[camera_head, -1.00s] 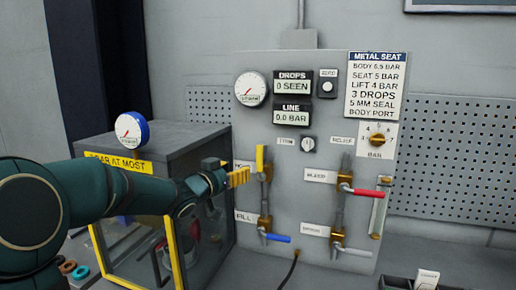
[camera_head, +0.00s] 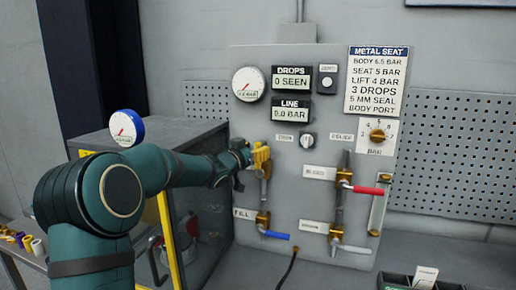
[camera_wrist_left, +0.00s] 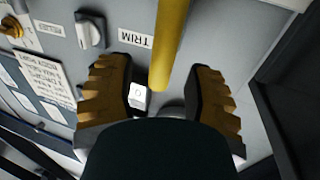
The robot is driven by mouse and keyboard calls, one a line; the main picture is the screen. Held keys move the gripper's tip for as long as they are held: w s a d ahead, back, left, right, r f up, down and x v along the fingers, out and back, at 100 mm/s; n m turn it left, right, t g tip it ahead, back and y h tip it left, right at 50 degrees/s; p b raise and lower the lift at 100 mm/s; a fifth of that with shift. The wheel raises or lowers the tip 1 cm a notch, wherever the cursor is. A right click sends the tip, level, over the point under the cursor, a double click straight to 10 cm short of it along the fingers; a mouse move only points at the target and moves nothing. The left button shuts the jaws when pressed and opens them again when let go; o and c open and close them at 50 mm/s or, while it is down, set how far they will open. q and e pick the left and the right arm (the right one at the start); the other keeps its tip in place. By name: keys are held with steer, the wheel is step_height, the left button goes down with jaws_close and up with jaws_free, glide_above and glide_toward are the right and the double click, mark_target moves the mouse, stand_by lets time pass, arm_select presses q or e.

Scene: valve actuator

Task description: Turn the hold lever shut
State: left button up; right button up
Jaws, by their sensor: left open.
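The hold lever is the yellow handle (camera_wrist_left: 172,40) on the upper left valve of the grey panel (camera_head: 310,225). In the wrist view it passes between the two fingers of my left gripper (camera_wrist_left: 163,75), closer to the right-hand finger, with gaps on both sides. In the head view my left gripper (camera_head: 262,156) is at the lever and covers most of it, so its exact angle there is hard to tell. The gripper is open. The lever's label is hidden behind the gripper and arm. My right gripper is not in view.
The red bleed lever (camera_head: 368,190) and blue fill lever (camera_head: 276,235) point right. A grey lever (camera_head: 355,249) is at lower right. The line display (camera_head: 292,109) reads 0.0 BAR. A glass-sided box with a blue gauge (camera_head: 127,128) stands left, partly behind my arm.

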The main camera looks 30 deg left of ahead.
arm_select(q)
steer(key=shift+w, duration=0.95)
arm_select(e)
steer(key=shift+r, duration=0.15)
arm_select(q)
jaws_close()
steer(key=shift+d, duration=0.1)
